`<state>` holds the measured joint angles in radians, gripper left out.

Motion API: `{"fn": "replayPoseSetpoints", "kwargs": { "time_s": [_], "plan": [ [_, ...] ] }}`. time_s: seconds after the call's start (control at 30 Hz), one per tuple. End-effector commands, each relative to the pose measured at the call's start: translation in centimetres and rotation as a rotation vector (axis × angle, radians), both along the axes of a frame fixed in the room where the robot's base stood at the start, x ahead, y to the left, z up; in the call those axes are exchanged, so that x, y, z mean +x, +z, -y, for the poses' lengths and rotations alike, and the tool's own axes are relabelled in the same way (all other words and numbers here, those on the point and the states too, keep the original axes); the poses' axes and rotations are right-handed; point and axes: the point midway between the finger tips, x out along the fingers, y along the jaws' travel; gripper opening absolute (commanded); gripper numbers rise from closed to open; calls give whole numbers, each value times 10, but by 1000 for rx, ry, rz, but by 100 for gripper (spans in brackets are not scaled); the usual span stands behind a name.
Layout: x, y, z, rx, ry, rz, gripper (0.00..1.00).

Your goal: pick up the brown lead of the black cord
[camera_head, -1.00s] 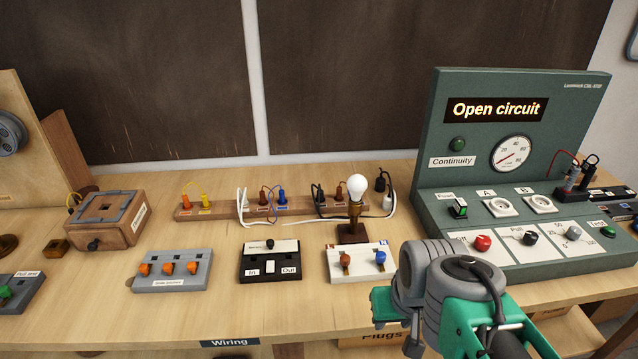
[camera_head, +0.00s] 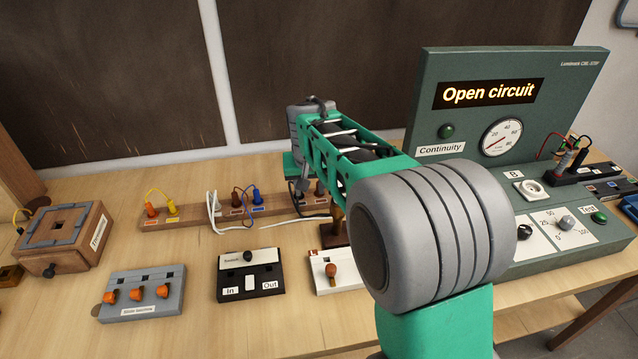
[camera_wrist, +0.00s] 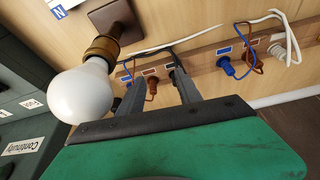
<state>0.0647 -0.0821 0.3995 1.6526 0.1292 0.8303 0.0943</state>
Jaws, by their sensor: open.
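The brown lead (camera_wrist: 151,86) of the black cord stands in the wooden strip, between its blue lead (camera_wrist: 127,79) and the black cord (camera_wrist: 172,72) in the wrist view. My gripper (camera_wrist: 157,79) is open, with one dark finger on each side of the brown lead. I cannot tell whether a finger touches it or the cord. The right finger partly covers the black cord, and the left finger is close by the blue lead. In the head view my arm reaches over the bench and hides most of the black cord.
The lamp's white bulb (camera_wrist: 80,98) stands close to my gripper. The white cord's blue lead (camera_wrist: 226,66) and brown lead (camera_wrist: 252,62) are farther along the wooden strip (camera_head: 190,214). The green tester (camera_head: 428,125) reading "Open circuit" stands at right.

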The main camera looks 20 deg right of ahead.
Motion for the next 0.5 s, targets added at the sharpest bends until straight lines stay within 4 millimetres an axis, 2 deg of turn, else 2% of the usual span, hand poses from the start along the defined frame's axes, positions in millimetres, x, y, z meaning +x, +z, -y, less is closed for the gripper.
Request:
{"fn": "replayPoseSetpoints", "kwargs": {
  "time_s": [0.03, 0.1, 0.2, 0.5],
  "plan": [
    [18, -1, 11, -2, -36, 4, 41],
    [39, -5, 25, -1, -93, 19, 41],
    [56, -9, 44, 0, -162, 36, 41],
    [72, -41, 60, 0, -193, 44, 41]
  ]
}}
